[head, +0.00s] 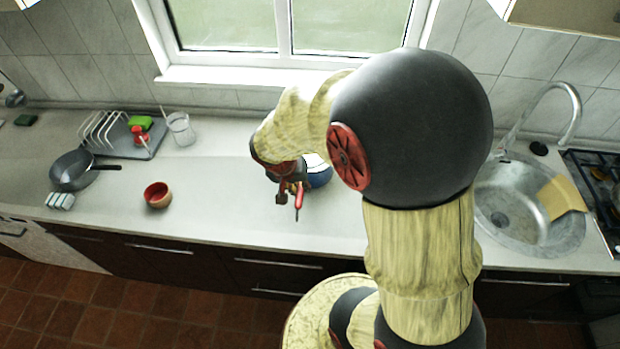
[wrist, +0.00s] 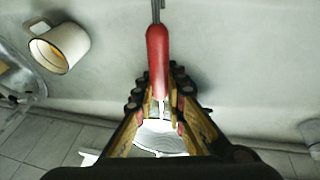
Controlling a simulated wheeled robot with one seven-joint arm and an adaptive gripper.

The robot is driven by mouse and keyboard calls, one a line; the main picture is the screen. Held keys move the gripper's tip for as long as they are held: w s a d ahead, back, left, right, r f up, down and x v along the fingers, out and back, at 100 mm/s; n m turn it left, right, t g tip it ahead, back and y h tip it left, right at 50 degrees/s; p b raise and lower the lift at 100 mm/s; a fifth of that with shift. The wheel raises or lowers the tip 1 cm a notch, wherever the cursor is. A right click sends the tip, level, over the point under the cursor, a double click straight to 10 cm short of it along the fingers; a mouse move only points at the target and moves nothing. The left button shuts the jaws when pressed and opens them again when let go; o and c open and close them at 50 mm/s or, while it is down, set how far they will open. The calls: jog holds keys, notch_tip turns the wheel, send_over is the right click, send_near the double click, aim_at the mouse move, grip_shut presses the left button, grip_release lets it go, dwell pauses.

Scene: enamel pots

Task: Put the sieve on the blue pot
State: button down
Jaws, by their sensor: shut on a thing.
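My gripper (head: 290,188) hangs over the middle of the counter, in front of the blue pot. In the wrist view its fingers (wrist: 163,98) are shut on the red handle (wrist: 157,58) of the sieve, which also shows in the head view (head: 299,198). Thin metal rods run from the handle's far end. A pale round shape (wrist: 165,137) shows between the fingers; I cannot tell whether it is the sieve's bowl or the pot. The blue pot (head: 319,172) stands on the counter, partly hidden by my gripper and arm.
A white mug (wrist: 62,46) stands near the sink (head: 515,215). To the left are a red-brown bowl (head: 157,195), a pan (head: 70,171), a dish rack (head: 101,131) and a glass jar (head: 180,129). The counter between bowl and gripper is clear.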

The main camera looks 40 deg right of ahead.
jog(key=w+d+f, duration=0.5)
jog(key=d+f, duration=0.2)
jog(key=f, duration=0.3)
jog(key=shift+w+f+b, duration=0.15)
jog(key=shift+f+b, duration=0.2)
jog(key=shift+b, duration=0.1)
jog(key=shift+f+b, duration=0.25)
jog(key=shift+b, duration=0.1)
jog(key=c, duration=1.8)
grip_release()
jog(key=shift+r, duration=0.1)
